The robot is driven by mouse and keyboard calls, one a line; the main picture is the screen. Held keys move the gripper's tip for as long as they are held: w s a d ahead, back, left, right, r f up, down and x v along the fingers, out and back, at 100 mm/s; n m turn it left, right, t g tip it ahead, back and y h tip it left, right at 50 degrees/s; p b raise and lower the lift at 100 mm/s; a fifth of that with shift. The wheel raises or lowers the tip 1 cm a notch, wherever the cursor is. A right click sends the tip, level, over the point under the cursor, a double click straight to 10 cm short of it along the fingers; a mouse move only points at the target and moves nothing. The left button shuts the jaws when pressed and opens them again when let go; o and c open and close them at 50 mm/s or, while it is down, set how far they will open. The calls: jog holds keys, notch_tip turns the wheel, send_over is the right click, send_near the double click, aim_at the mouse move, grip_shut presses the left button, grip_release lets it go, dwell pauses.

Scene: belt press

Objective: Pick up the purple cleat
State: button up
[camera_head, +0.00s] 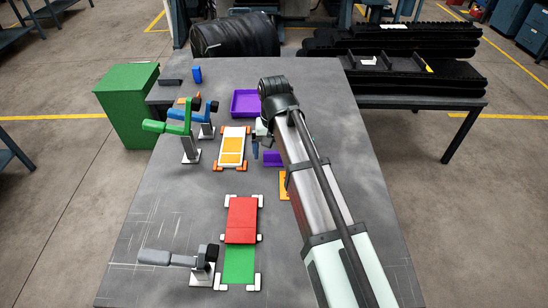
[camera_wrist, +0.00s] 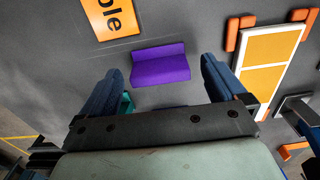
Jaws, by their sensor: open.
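The purple cleat (camera_wrist: 160,65) is a small block with a step along its length, lying on the grey table (camera_wrist: 60,85). In the head view the cleat (camera_head: 271,159) is partly hidden by my arm. My gripper (camera_wrist: 163,75) is open and empty. In the wrist view its two blue fingers stand left and right of the cleat, which shows between and a little beyond their tips. In the head view my gripper (camera_head: 258,147) is just above and left of the cleat. I cannot tell its exact height over the table.
An orange plate with the letters "ble" (camera_wrist: 110,17) lies close to the cleat. A white frame with yellow panels (camera_head: 231,146) and orange corners lies to its left. A purple tray (camera_head: 245,103), green and blue clamps, and a red-and-green panel (camera_head: 241,220) share the table.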

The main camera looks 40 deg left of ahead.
aim_at(274, 152)
jog(key=shift+f, duration=0.7)
jog(key=shift+c, duration=0.5)
jog(key=c, duration=1)
jog(key=shift+r, duration=0.1)
notch_tip(274, 152, up, 10)
jog(key=shift+f, duration=0.1)
